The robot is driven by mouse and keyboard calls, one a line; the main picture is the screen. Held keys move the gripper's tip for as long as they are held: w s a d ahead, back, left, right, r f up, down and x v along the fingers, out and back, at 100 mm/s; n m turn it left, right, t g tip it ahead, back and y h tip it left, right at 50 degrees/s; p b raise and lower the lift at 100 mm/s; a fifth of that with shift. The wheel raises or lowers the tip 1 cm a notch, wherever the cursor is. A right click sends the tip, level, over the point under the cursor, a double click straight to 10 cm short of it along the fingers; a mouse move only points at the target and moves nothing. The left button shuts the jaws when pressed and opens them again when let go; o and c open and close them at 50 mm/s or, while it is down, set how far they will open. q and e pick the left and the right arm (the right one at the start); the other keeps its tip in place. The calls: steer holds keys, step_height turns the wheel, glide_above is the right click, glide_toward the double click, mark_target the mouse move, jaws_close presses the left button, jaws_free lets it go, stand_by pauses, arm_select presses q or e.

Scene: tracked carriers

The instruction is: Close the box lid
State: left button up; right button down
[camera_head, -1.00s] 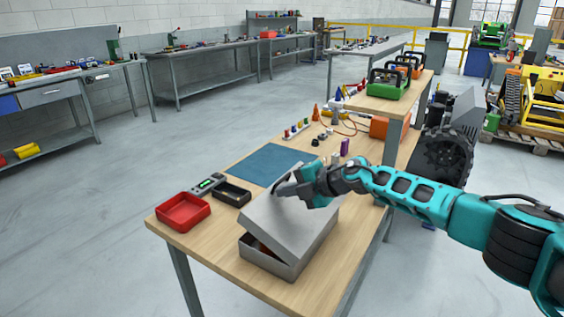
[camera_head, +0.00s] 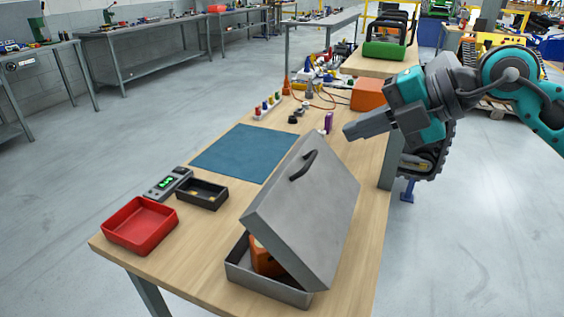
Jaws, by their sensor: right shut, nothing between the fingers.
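The grey metal box (camera_head: 262,284) stands near the front right of the wooden table. Its grey lid (camera_head: 305,215), with a dark handle (camera_head: 303,165), is tilted partly open. An orange thing (camera_head: 264,262) shows inside the box through the gap on the left. My right gripper (camera_head: 348,131) is shut and empty, beyond the lid's top edge at the upper right, apart from the lid and pointing left. My left gripper is not in view.
A red tray (camera_head: 140,224), a black tray (camera_head: 202,194) and a device with a green display (camera_head: 168,184) lie left of the box. A blue mat (camera_head: 244,153) lies behind. Small bottles and a purple block (camera_head: 328,122) stand farther back.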

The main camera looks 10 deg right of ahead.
mark_target(294, 163)
steer(key=x, duration=0.4)
steer(key=s+x, duration=0.1)
steer(key=x, duration=0.4)
steer(key=f+x, duration=0.1)
steer(key=x, duration=0.4)
steer(key=shift+s+a+f, duration=0.1)
steer(key=shift+s, duration=0.1)
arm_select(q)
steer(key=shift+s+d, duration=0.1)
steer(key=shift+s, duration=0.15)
